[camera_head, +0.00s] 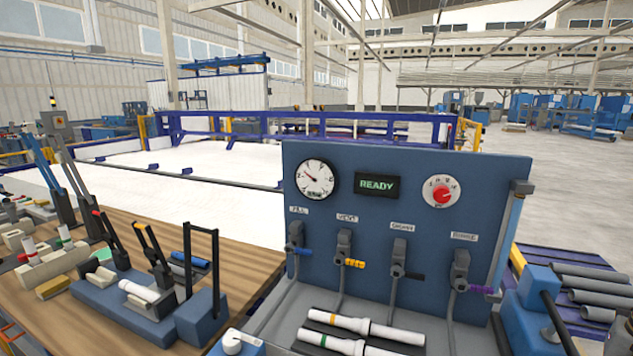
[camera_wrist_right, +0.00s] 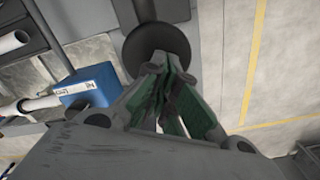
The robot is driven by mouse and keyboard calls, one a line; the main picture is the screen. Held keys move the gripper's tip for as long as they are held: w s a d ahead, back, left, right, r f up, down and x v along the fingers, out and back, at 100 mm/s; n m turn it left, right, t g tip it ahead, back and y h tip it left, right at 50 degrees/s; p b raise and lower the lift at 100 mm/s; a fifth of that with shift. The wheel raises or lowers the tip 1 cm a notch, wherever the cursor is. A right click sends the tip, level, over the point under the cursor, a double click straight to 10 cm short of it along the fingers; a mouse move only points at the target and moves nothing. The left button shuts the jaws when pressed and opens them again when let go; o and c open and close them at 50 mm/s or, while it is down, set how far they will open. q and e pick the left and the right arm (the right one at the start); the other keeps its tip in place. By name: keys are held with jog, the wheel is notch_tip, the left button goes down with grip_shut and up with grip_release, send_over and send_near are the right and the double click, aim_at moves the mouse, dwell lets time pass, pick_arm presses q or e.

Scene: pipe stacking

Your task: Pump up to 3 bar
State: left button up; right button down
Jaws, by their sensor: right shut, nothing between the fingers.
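A blue test panel (camera_head: 400,260) stands upright right of centre. Its round white gauge (camera_head: 315,179) has a needle pointing up and left; the numbers are too small to read. A small display (camera_head: 377,186) says READY, and a red knob (camera_head: 441,193) sits on a white dial. Below are several valves with blue, yellow, black and purple handles. A blue block with a black lever (camera_head: 561,322) is at the lower right; whether it is the pump I cannot tell. My right gripper (camera_wrist_right: 160,90) is shut and empty, its fingertips near a black disc (camera_wrist_right: 157,48). My left gripper is not in view.
White pipes (camera_head: 365,325) lie on a stand before the panel. A wooden bench (camera_head: 150,228) at left holds clamps and fittings. Grey pipes (camera_head: 590,283) lie on a rack at right. A blue box (camera_wrist_right: 88,87) is left of my right gripper; clear floor (camera_wrist_right: 285,70) is right.

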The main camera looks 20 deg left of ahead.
jog(key=shift+f, duration=0.2)
dwell(0.3)
jog(key=shift+s+a+r+p, duration=0.1)
jog(key=shift+s+r+p, duration=0.1)
jog(key=shift+r+p, duration=1.2)
jog(key=shift+s+r+p, duration=0.2)
jog(key=shift+r+p, duration=0.5)
jog(key=shift+r, duration=1.3)
jog(key=shift+f+b, duration=0.4)
jog(key=shift+f, duration=0.2)
jog(key=shift+f+b, duration=0.5)
jog(key=shift+f, duration=0.15)
